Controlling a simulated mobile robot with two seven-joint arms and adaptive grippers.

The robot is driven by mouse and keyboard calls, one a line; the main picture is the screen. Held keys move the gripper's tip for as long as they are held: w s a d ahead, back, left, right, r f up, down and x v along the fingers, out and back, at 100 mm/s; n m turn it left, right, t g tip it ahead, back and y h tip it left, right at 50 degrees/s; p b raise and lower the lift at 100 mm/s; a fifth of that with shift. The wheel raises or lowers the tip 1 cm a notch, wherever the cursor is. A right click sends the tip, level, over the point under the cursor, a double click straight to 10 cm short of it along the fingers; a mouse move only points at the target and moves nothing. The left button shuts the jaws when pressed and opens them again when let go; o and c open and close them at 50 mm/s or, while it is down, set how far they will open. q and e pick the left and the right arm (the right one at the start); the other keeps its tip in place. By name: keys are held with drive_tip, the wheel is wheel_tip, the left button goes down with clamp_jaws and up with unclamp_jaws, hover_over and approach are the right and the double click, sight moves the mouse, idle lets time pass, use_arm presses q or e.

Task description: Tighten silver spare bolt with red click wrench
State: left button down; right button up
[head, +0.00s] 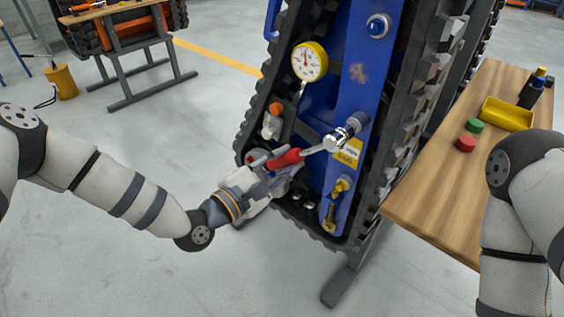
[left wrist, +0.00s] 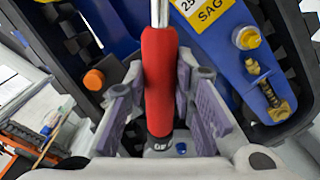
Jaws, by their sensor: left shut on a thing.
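My left gripper (head: 270,172) is shut on the red handle of the click wrench (head: 288,159). In the left wrist view the wrench (left wrist: 159,85) runs upright between both finger pads. Its silver shaft points up and right in the head view, to a chrome head in front of the blue carrier plate. A silver-grey bolt or fitting (head: 357,123) shows right beside this head. I cannot tell whether the head is seated on it. The bolt end is out of frame in the left wrist view. My right gripper is not in view; only its arm shows at the right.
The blue plate (head: 330,75) sits inside a black track (head: 405,110) and carries a yellow dial gauge (head: 310,62) and a brass fitting (head: 338,192). A wooden bench (head: 430,205) at the right holds red (head: 466,143) and green caps (head: 475,125) and a yellow tray (head: 505,115).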

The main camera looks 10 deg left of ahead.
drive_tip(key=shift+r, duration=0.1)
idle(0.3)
use_arm(q)
drive_tip(key=shift+r, duration=0.1)
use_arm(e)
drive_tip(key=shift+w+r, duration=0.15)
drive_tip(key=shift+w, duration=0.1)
use_arm(q)
drive_tip(key=shift+w+d, duration=0.1)
drive_tip(key=shift+w, duration=0.05)
drive_tip(key=shift+w+d, duration=0.2)
idle(0.3)
drive_tip(key=shift+p, duration=0.3)
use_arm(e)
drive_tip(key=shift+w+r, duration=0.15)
